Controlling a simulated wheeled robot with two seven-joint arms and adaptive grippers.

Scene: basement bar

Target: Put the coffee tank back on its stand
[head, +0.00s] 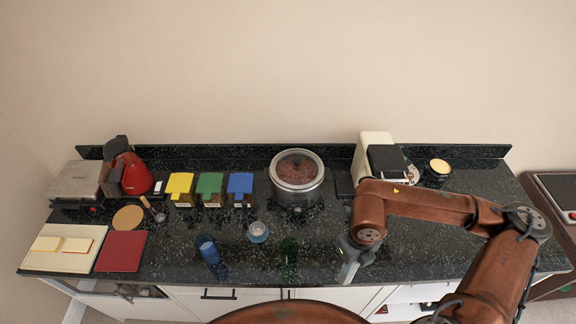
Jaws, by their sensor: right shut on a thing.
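My right gripper (347,272) hangs over the front edge area of the dark counter, right of the middle. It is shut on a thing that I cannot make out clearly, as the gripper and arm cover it. I cannot tell whether this is the coffee tank. A cream and black machine (374,146), possibly the coffee maker with the stand, is at the back right of the counter. My right arm hides its lower front. My left gripper is not in view.
A round metal pot with brown contents (298,188) stands at the back middle. A green glass (289,252) and a blue glass (208,250) stand left of my gripper. A red kettle (134,173) and yellow-lidded box (180,184) are further left. The front right counter is mostly clear.

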